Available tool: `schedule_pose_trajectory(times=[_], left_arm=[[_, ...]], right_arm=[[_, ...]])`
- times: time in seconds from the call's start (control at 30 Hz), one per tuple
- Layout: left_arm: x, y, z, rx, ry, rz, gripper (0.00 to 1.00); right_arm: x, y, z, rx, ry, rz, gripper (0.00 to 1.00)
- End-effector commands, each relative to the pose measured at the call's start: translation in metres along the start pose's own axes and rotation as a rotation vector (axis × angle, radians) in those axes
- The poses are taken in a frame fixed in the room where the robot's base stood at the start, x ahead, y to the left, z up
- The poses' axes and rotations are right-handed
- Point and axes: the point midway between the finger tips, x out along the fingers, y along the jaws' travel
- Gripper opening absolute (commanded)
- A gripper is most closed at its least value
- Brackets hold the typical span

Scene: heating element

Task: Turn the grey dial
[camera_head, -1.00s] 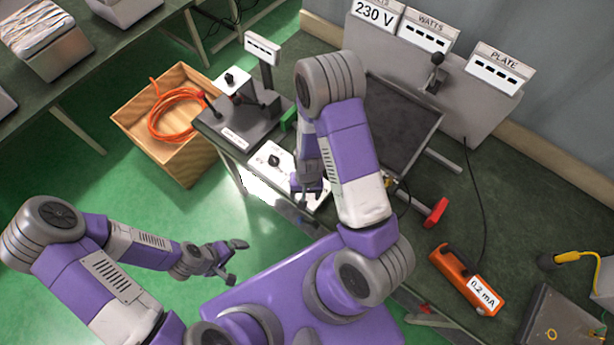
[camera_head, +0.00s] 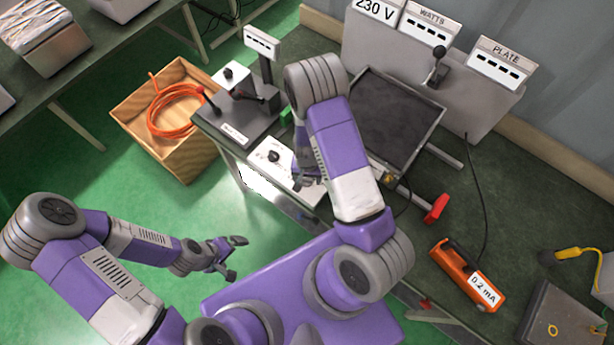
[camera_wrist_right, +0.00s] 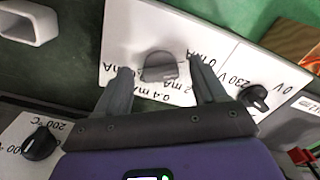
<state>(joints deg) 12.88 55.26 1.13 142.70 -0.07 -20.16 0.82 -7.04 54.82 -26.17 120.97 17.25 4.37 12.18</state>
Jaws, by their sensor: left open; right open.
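The grey dial (camera_wrist_right: 159,67) sits on a white panel (camera_wrist_right: 128,28) marked with mA values in the right wrist view. My right gripper (camera_wrist_right: 160,76) is open, with one finger on each side of the dial. I cannot tell whether the fingers touch it. In the head view my right gripper (camera_head: 306,178) is mostly hidden by my arm, and the dial is hidden there. My left gripper (camera_head: 236,258) is open and empty over the green floor.
Black dials stand on both sides in the right wrist view: one by the 230 V mark (camera_wrist_right: 254,97), one by the 200 °C mark (camera_wrist_right: 40,143). A wooden crate (camera_head: 150,115) with an orange cable (camera_head: 172,112) is at the left. An orange meter (camera_head: 466,276) lies on the right bench.

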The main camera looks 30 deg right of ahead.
Motion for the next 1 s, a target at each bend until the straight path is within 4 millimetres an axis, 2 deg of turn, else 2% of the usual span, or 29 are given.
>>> schedule_pose_trajectory(times=[0.17,0.53,0.77,1.0], left_arm=[[-0.0001,0.0,0.0,0.0,0.0,0.0,1.0],[-0.0001,0.0,0.0,0.0,0.0,0.0,1.0],[0.0003,-0.0001,0.0,0.0,0.0,0.0,1.0],[0.0023,-0.0009,-0.0001,0.0,0.0,0.0,1.0]], right_arm=[[-0.0001,-0.0002,0.0001,0.0,0.0,0.0,0.7],[-0.0002,-0.0001,0.0002,-0.001,0.0,0.0,0.15],[-0.0002,-0.0002,0.0002,0.016,0.0,0.0,0.14],[0.0,-0.0008,0.0002,0.117,0.0,0.0,0.14]])
